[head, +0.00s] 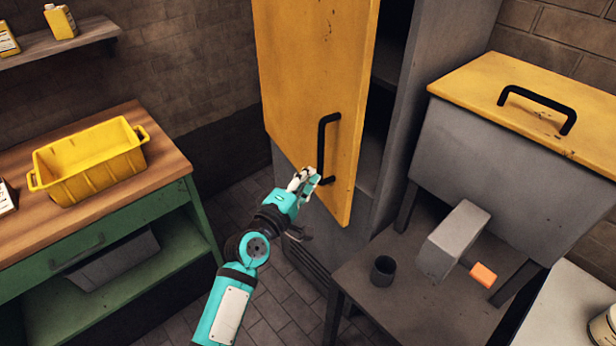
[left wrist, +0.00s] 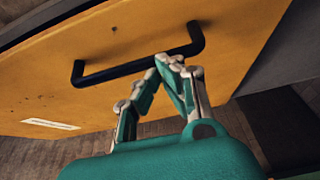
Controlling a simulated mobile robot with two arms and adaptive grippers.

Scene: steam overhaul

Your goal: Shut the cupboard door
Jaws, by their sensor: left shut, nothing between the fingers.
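The yellow cupboard door (head: 305,90) stands open on the tall grey cupboard (head: 440,60), with dark shelf space showing behind its right edge. A black bar handle (head: 323,145) is fixed upright on its outer face. My left gripper (head: 312,175) is shut and empty by the lower end of the handle. In the left wrist view the gripper's fingertips (left wrist: 168,60) meet close to the handle (left wrist: 130,67), in front of the yellow door face (left wrist: 70,100). I cannot tell whether they touch it. My right gripper is not in view.
A green bench with a wooden top (head: 150,180) and a yellow crate (head: 90,185) stands at the left. At the right, a dark table (head: 400,310) holds a dark cup (head: 383,270), a grey block (head: 453,238) and an orange piece (head: 484,274). Tiled floor (head: 290,310) shows between them.

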